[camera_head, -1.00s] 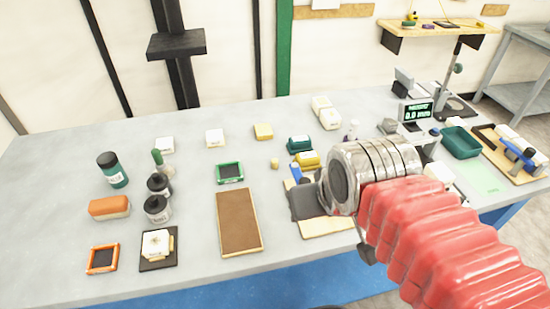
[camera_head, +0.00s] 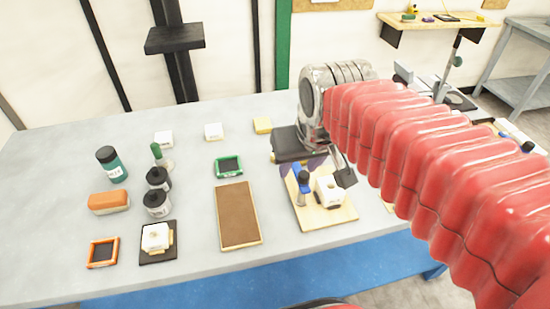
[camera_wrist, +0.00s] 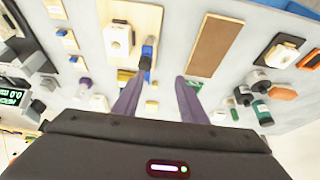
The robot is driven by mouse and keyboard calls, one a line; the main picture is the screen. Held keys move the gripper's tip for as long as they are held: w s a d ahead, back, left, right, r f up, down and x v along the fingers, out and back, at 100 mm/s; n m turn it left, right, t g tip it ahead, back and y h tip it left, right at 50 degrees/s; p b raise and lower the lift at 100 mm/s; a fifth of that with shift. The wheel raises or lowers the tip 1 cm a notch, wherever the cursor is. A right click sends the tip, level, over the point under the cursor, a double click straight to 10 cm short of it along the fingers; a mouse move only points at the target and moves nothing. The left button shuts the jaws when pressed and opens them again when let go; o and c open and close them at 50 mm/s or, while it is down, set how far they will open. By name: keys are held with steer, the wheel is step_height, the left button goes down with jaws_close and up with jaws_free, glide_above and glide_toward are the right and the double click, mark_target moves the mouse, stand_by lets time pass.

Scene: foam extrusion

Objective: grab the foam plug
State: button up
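A small pale yellow piece, which looks like the foam plug (camera_wrist: 153,84), lies on the table and shows between my two fingers in the wrist view.
A wooden board (camera_head: 325,217) with a blue tool and white block lies nearby. A green frame (camera_head: 228,167) and a brown mat (camera_head: 238,215) lie to the left. A yellow block (camera_head: 262,125) is behind. Dark-capped bottles (camera_head: 157,204) stand farther left.

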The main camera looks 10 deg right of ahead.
steer(key=w+f+g, duration=0.1)
steer(key=w+f, duration=0.2)
steer(key=w, duration=1.4)
steer(key=shift+w+g, duration=0.3)
steer(key=shift+w, duration=0.1)
steer(key=shift+d+f, duration=0.1)
steer(key=shift+f, duration=0.05)
steer(key=x, duration=0.8)
steer(key=shift+f, duration=0.15)
steer(key=shift+x, duration=2.65)
